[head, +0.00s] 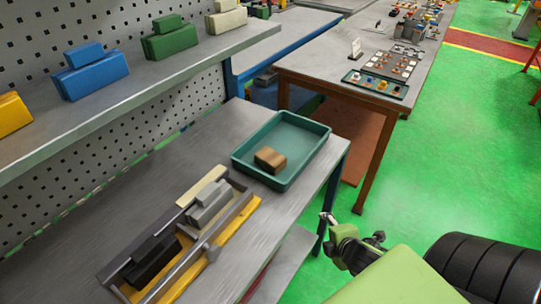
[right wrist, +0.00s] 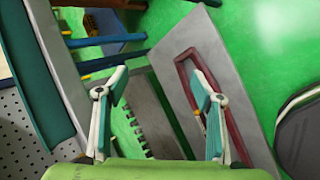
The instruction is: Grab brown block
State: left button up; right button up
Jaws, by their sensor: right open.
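The brown block (head: 270,160) lies in the teal tray (head: 249,176), on the near-left part of its floor, in the head view. The tray stands at the right end of the grey workbench (head: 90,225). My right gripper (head: 327,218) is off the bench's right edge, to the lower right of the tray and apart from the block. In the right wrist view my right gripper (right wrist: 160,85) is open, with nothing between its fingers. The block does not show there; part of a teal edge (right wrist: 25,90) shows at the left. My left gripper is not in view.
A fixture with grey and black blocks (head: 152,260) lies on the bench left of the tray. A shelf (head: 110,105) with coloured blocks runs above the bench along a perforated panel. Another table (head: 325,65) stands behind. Green floor is open at the right.

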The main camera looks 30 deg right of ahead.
jog(key=w+r+n+t+y, duration=0.1)
jog(key=w+r+n+y, duration=0.1)
jog(key=w+r+n, duration=0.2)
jog(key=w+r+n+t+y, duration=0.2)
jog(key=w+r+n, duration=0.2)
jog(key=r+n, duration=0.4)
jog(key=w+r+n+t+y, duration=0.1)
jog(key=w+r+n, duration=0.3)
jog(key=n, duration=0.7)
jog(key=shift+w+d+r+n+t+y, duration=0.15)
jog(key=shift+r+n+t+y, duration=0.25)
jog(key=shift+r+y, duration=0.55)
jog(key=shift+w+a+r+n, duration=0.15)
jog(key=shift+a+r+n, duration=0.05)
jog(key=shift+n, duration=0.4)
jog(key=shift+w+a+f+y, duration=0.1)
jog(key=shift+w+a+y, duration=0.05)
jog(key=shift+w+y, duration=0.15)
jog(key=b, duration=0.5)
send_near(273, 157)
jog(key=x, duration=0.3)
jog(key=shift+a, duration=0.1)
jog(key=shift+w, duration=0.1)
jog(key=shift+x, duration=1.1)
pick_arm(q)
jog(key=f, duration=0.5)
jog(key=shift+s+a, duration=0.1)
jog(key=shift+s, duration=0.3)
